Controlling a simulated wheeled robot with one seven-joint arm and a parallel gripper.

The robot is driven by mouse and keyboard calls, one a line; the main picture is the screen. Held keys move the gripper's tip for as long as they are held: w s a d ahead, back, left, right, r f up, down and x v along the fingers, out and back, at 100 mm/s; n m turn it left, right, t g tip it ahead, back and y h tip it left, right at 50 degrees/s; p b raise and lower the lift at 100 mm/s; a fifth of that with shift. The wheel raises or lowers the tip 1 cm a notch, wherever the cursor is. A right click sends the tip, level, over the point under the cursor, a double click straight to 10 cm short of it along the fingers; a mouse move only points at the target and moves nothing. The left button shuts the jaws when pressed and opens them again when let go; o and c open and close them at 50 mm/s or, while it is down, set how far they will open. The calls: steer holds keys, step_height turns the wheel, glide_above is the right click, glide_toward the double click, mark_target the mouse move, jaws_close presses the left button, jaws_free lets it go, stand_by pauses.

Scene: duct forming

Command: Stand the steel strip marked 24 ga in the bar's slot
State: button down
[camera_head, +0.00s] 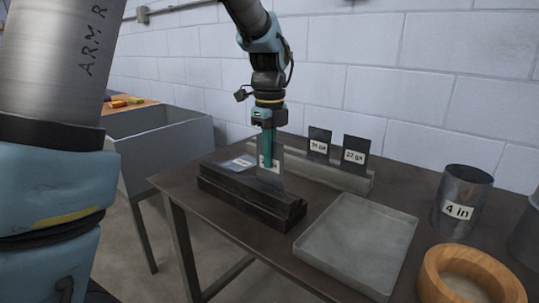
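My gripper (268,160) points straight down over the table. One teal finger lies flat across the front of an upright steel strip (277,172); the other finger is hidden behind it. The gripper appears shut on this strip. The finger covers most of the strip's white label, so I cannot read its number. The dark slotted bar (250,205) lies on the table directly below. The strip's lower edge meets the bar's top, but I cannot tell whether it is inside the slot.
Behind, a grey rack (335,176) holds two upright labelled strips: one (319,145) hard to read, one marked 22 ga (354,155). A labelled piece (242,162) lies left of my gripper. A shallow tray (358,243), 4 in cylinder (461,200) and wooden ring (440,285) stand right.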

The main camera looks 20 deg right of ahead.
steer(key=c, duration=1)
jaws_free()
step_height(320, 180, up, 11)
steer(key=shift+f+b, duration=0.1)
steer(key=shift+b, duration=0.45)
steer(key=w+a+f+n, duration=0.1)
steer(key=a+f+n, duration=0.5)
steer(key=a+n, duration=0.25)
steer(key=w+a+f+n, duration=0.2)
steer(key=a+f+n, duration=0.45)
steer(key=a, duration=0.25)
steer(key=s+a+f+n, duration=0.3)
steer(key=a+n, duration=0.3)
steer(key=n, duration=0.1)
steer(key=s+a+f+n+t, duration=0.1)
steer(key=s+a+f+n, duration=0.3)
steer(key=a+n, duration=0.2)
steer(key=shift+a+n+t, duration=0.3)
steer(key=shift+a+n, duration=0.05)
steer(key=shift+n, duration=0.25)
